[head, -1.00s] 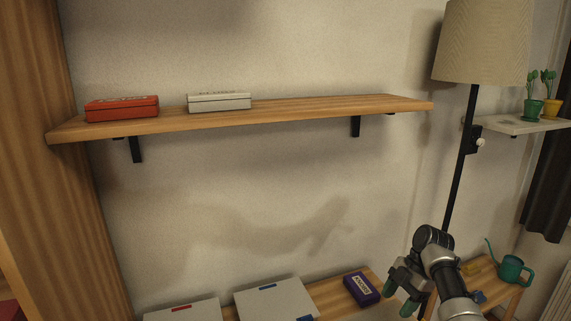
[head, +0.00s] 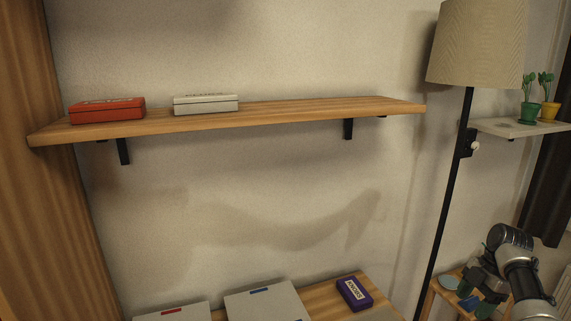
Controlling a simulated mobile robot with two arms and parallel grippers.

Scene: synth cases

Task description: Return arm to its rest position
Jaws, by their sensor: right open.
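My right arm comes in at the lower right of the head view. Its gripper (head: 478,303) is low in the picture, in front of the small wooden side table (head: 437,291), with its green-tipped fingers pointing down. It is open, and I see nothing held in it. My left gripper is not in view.
A wooden wall shelf (head: 300,112) holds a red case (head: 107,111) and a white case (head: 206,104). Below, a wooden table (head: 315,293) bears a purple box (head: 354,293) and two pale cases (head: 265,303) (head: 172,312). A floor lamp (head: 478,45) stands left of my right arm.

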